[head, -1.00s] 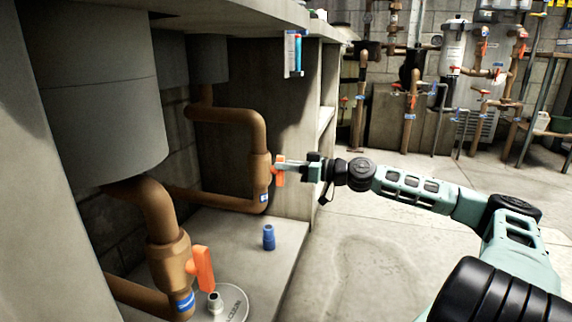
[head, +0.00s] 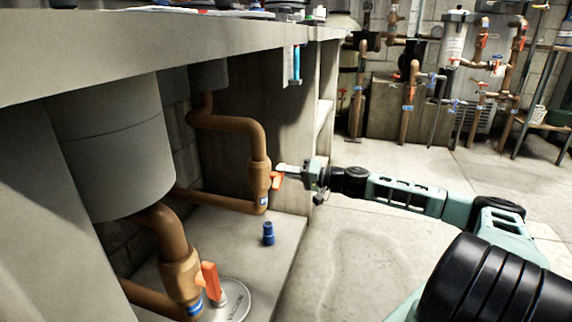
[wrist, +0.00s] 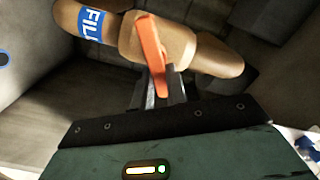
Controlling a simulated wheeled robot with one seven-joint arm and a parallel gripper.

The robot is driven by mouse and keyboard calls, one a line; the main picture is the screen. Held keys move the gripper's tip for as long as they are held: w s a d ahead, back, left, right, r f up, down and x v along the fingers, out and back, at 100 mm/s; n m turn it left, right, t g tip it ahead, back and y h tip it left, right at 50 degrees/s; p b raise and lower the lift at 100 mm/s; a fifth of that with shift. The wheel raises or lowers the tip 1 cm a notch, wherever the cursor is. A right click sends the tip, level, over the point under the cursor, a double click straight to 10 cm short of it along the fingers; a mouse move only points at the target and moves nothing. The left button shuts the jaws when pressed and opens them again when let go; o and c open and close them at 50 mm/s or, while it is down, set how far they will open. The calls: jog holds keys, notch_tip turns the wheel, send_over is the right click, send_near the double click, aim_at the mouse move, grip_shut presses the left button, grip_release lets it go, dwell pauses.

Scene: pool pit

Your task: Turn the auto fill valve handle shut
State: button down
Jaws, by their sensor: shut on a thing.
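The fill valve is a copper body (head: 259,178) on the far pipe under the counter, with an orange handle (head: 277,181). In the wrist view its blue label (wrist: 90,23) reads "FIL", the rest being cut off or turned away. The orange handle (wrist: 151,45) stands tilted across the copper body there. My gripper (head: 284,170) is at the handle from the right; in the wrist view my gripper (wrist: 160,88) is shut on the handle's lower end. The fingers hide part of the handle.
A nearer copper valve with an orange handle (head: 210,281) stands at the lower left by a round floor lid (head: 238,302). A blue fitting (head: 268,233) stands on the ledge. The concrete counter (head: 150,55) overhangs the pipes. Open floor (head: 370,250) lies to the right.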

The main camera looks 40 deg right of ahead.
jog(key=shift+s+a+f+m+p, duration=0.1)
jog(key=shift+f+m+p, duration=0.15)
jog(key=shift+m+p, duration=1.1)
jog(key=shift+a+f+m+p, duration=0.1)
jog(key=shift+f+m+p, duration=0.15)
jog(key=shift+m+p, duration=1.05)
jog(key=shift+f+m, duration=0.1)
jog(key=shift+m, duration=0.25)
jog(key=c, duration=1.4)
grip_release()
jog(key=shift+d, duration=0.1)
jog(key=p+v, duration=0.4)
jog(key=v, duration=1.3)
jog(key=shift+s+d, duration=0.1)
jog(key=shift+d, duration=0.05)
jog(key=shift+o, duration=0.4)
